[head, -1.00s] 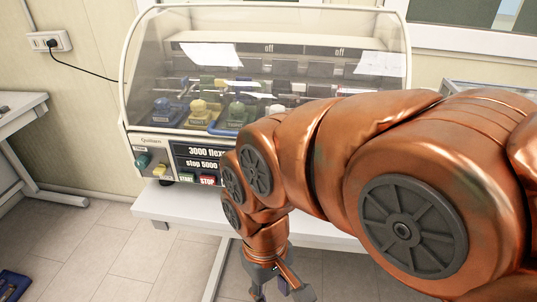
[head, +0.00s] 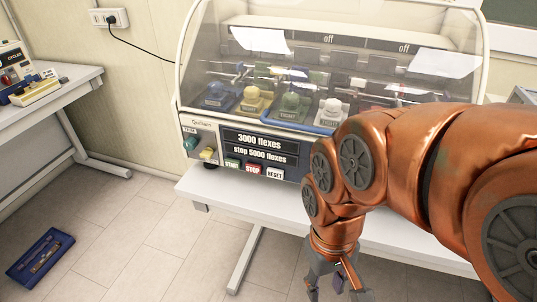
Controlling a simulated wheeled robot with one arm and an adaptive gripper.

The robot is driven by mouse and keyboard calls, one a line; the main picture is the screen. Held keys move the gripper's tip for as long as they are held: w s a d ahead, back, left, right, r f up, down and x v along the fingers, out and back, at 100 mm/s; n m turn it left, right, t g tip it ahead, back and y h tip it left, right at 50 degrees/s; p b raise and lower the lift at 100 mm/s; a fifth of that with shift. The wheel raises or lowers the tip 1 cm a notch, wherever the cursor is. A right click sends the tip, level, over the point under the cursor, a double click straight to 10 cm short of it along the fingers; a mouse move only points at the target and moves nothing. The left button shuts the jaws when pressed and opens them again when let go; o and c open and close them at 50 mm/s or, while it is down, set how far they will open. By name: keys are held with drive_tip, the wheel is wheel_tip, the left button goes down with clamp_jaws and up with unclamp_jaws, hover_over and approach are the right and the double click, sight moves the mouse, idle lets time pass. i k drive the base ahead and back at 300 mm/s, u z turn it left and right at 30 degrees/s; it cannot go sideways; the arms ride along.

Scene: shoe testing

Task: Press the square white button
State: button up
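The square white button (head: 275,174), labelled RESET, is on the front panel of the flex testing machine (head: 235,136). It sits to the right of the red STOP button (head: 253,170) and the green START button (head: 232,164). My gripper (head: 335,288) hangs low in front of the white table, below and to the right of the white button and apart from it. Its fingers are spread with nothing between them, and their tips reach near the bottom of the picture. My arm hides the right part of the machine's lower front.
The white table (head: 270,212) carries the machine. A clear curved cover (head: 330,65) closes over shoe-shaped forms. A teal knob (head: 190,143) and a yellow switch (head: 208,154) are left of the display. Another table (head: 75,90) stands left. A blue tray (head: 40,257) lies on the floor.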

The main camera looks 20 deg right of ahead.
sight(276, 173)
drive_tip(key=u, duration=0.65)
drive_tip(key=k, duration=0.8)
drive_tip(key=u, duration=0.95)
drive_tip(key=k, duration=0.6)
drive_tip(key=i, duration=1)
drive_tip(key=u, duration=0.15)
